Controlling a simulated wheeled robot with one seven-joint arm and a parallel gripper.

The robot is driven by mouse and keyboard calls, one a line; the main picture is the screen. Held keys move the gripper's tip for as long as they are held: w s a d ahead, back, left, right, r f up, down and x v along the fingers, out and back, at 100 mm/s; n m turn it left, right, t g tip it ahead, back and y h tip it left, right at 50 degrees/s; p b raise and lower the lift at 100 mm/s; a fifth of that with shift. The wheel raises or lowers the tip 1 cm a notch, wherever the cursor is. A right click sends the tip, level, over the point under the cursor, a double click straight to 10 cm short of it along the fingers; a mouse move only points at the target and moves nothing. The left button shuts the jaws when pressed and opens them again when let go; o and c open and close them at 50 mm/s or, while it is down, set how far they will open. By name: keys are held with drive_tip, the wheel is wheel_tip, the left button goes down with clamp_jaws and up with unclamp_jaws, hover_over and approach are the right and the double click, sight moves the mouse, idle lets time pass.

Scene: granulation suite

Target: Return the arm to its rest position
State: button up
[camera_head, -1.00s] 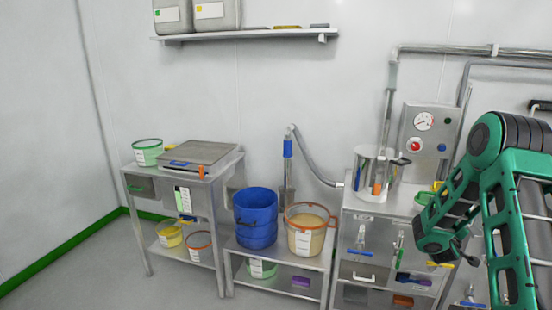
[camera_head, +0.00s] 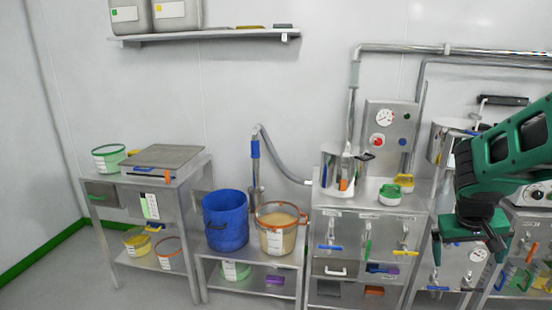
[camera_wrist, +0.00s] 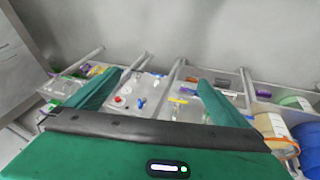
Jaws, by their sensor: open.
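My arm is at the right side of the head view, green and black, with my gripper (camera_head: 468,240) low in front of the right-hand steel cabinets. In the wrist view my gripper (camera_wrist: 150,90) shows two green fingers spread wide apart. Nothing is between them. Beyond the fingers the wrist view shows a steel panel with a red button (camera_wrist: 119,100) and cabinets, seen at a tilt. The head view does not show the fingertips clearly.
A steel cabinet (camera_head: 368,225) carries a metal pot (camera_head: 335,172) and a green-and-white container (camera_head: 390,194). Left of it a low stand holds a blue bucket (camera_head: 225,222) and an orange-rimmed tub (camera_head: 278,236). A scale (camera_head: 165,158) sits on the left table. Floor at lower left is clear.

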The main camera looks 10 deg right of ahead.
drive_tip(key=s+a+r+m+g+y, duration=0.1)
drive_tip(key=s+a+y, duration=0.4)
drive_tip(key=s+a, duration=0.8)
drive_tip(key=s+r+g, duration=0.1)
drive_tip(key=s, duration=0.3)
drive_tip(key=shift+m, duration=0.3)
drive_tip(key=shift+w+f, duration=0.3)
drive_tip(key=shift+w, duration=0.35)
